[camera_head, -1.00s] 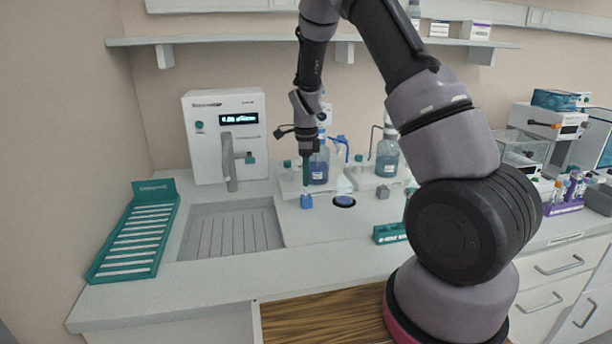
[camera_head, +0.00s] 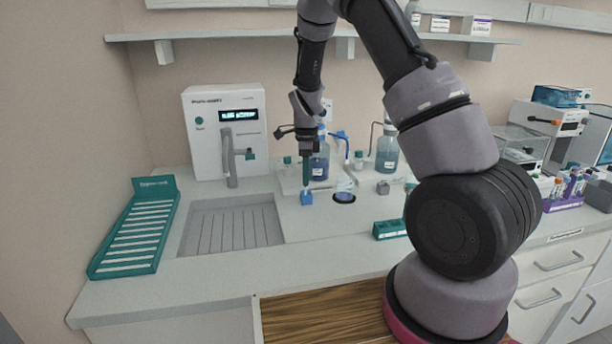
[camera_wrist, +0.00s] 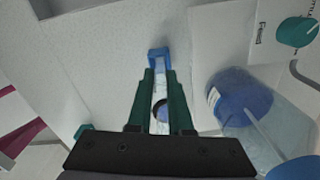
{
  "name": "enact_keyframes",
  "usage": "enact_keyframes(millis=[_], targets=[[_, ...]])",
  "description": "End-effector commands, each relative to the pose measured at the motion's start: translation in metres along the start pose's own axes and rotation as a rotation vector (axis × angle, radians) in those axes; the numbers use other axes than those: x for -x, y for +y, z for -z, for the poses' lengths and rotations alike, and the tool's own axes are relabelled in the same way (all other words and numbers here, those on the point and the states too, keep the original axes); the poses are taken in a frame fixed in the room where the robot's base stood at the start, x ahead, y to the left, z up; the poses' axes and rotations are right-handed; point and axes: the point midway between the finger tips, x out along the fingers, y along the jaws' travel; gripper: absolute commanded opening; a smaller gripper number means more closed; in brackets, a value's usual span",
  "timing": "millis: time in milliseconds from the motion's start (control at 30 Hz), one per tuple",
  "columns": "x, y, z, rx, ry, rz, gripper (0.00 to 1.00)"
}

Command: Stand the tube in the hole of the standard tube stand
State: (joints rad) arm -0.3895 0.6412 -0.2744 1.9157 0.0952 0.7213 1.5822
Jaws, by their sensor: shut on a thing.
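My gripper (camera_wrist: 160,103) points down over the counter, its two teal fingers closed on a pale, see-through tube (camera_wrist: 160,84). The tube runs between the fingers toward a small blue block-shaped stand (camera_wrist: 159,53). In the head view the same blue stand (camera_head: 306,198) sits on the counter directly below the fingertips of my gripper (camera_head: 307,183). The tube's lower end overlaps the stand in the wrist view; I cannot tell how deep it sits in the hole. In the head view the tube is mostly hidden by the fingers.
A blue-liquid bottle (camera_head: 319,165) stands close behind my gripper and shows right of it in the wrist view (camera_wrist: 240,95). A black-ringed round fixture (camera_head: 344,198) is just right of the stand. A teal block (camera_head: 389,230) lies in front. A sink (camera_head: 232,226) is left.

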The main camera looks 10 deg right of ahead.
Motion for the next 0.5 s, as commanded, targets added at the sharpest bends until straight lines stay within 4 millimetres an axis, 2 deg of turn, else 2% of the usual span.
enact_keyframes(millis=[500], targets=[[-0.0052, 0.0002, 0.0, 0.0, 0.0, -0.001, 0.0]])
